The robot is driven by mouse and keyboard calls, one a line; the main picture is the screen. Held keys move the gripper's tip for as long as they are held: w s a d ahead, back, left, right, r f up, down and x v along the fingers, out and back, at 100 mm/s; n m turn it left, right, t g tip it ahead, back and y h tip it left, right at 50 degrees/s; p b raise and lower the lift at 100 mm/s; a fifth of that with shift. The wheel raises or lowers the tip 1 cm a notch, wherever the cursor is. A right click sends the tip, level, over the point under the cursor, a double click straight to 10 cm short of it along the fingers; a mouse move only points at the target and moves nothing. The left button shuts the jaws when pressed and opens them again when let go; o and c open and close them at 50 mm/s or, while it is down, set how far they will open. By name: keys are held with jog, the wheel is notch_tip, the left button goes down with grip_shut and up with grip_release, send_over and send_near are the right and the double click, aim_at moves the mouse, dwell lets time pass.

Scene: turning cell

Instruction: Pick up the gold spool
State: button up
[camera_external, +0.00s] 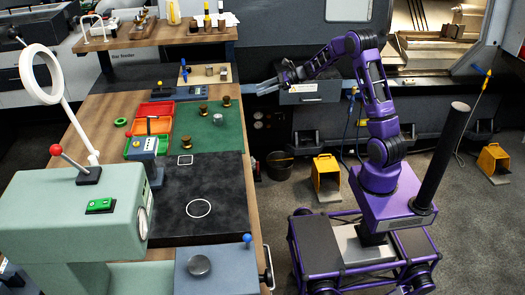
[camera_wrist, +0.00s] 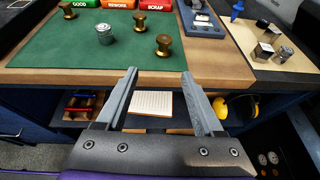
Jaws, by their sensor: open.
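Three gold-brown spools stand on the green mat (camera_external: 228,135): one near the mat's right side (camera_external: 226,101), one left of it (camera_external: 203,108), and one nearer the camera (camera_external: 186,142). In the wrist view they show at the right (camera_wrist: 163,45), middle (camera_wrist: 140,22) and far left (camera_wrist: 67,10). A silver spool-like part (camera_wrist: 104,34) stands among them and also shows in the external view (camera_external: 218,119). My gripper (camera_external: 265,88) is open and empty, off the table's right edge, apart from every spool. In the wrist view its fingers (camera_wrist: 159,73) are spread, pointing toward the table.
Green, orange and red bins labelled GOOD, REWORK and SCRAP (camera_wrist: 117,4) stand at the mat's edge. A blue device (camera_wrist: 203,18) and a wooden board with metal parts (camera_wrist: 262,50) lie right of the mat. A shelf (camera_wrist: 90,120) is under the tabletop edge.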

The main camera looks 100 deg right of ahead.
send_near(227, 101)
jog(key=w+f, duration=0.1)
jog(key=w, duration=0.1)
jog(key=w+d+f+b, duration=0.1)
jog(key=w+f, duration=0.1)
jog(key=shift+w+d+f, duration=0.1)
jog(key=shift+d+f, duration=0.1)
jog(key=shift+d, duration=0.05)
jog(key=x, duration=0.5)
jog(key=shift+w+d+r, duration=0.2)
jog(key=shift+w+d, duration=0.1)
jog(key=shift+w, duration=0.05)
grip_shut()
